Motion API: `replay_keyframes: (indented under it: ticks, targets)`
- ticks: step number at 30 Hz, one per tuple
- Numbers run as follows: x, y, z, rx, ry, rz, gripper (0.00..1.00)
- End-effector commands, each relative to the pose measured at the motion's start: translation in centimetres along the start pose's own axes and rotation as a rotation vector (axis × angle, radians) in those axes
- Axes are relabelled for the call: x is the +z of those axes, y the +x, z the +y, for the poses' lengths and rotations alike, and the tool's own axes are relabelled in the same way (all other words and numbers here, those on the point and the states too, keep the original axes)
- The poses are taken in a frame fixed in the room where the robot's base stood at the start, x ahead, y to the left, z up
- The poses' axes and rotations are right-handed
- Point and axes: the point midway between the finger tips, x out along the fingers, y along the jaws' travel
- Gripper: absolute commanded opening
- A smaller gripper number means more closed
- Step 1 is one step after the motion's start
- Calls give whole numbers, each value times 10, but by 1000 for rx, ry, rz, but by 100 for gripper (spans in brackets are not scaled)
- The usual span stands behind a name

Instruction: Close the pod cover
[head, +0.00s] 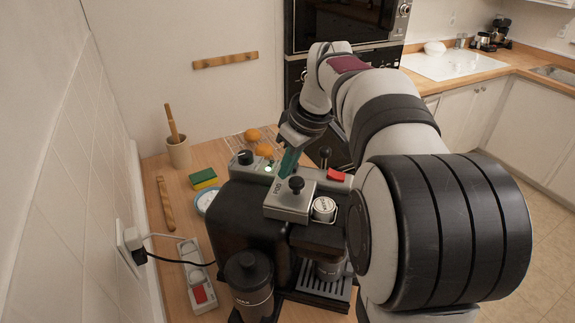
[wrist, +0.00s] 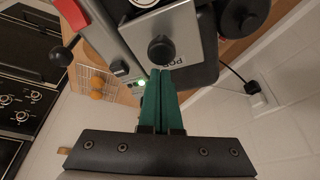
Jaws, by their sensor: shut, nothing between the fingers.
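The coffee machine (head: 232,207) stands on the wooden counter. Its grey pod cover (head: 275,209), marked POD and with a black knob, lies on top of the machine. Beside it on the right, a round silver pod (head: 323,207) shows uncovered in its recess. My gripper (head: 286,172) is shut and empty, with green fingers pointing down at the pod cover's back edge. In the wrist view, the fingertips (wrist: 161,72) are right at the edge of the pod cover (wrist: 180,24), by the POD label. I cannot tell whether they touch it.
A red switch (head: 337,175) and a black-knobbed lever (head: 325,156) stand behind the pod. A dark canister (head: 249,284) stands at the front left. A power strip (head: 196,274), a sponge (head: 203,179) and a wooden cup (head: 178,151) are on the left counter.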

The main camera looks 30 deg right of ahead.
Motion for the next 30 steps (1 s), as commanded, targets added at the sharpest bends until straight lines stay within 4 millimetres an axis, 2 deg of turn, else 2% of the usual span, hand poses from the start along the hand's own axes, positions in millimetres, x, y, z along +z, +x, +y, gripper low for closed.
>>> replay_keyframes:
  ticks: [11, 21, 30]
  targets:
    - [4, -2, 2, 0, 1, 0, 0]
    - [58, -21, 31, -1, 3, -2, 0]
    - [65, -23, 34, -1, 0, -2, 0]
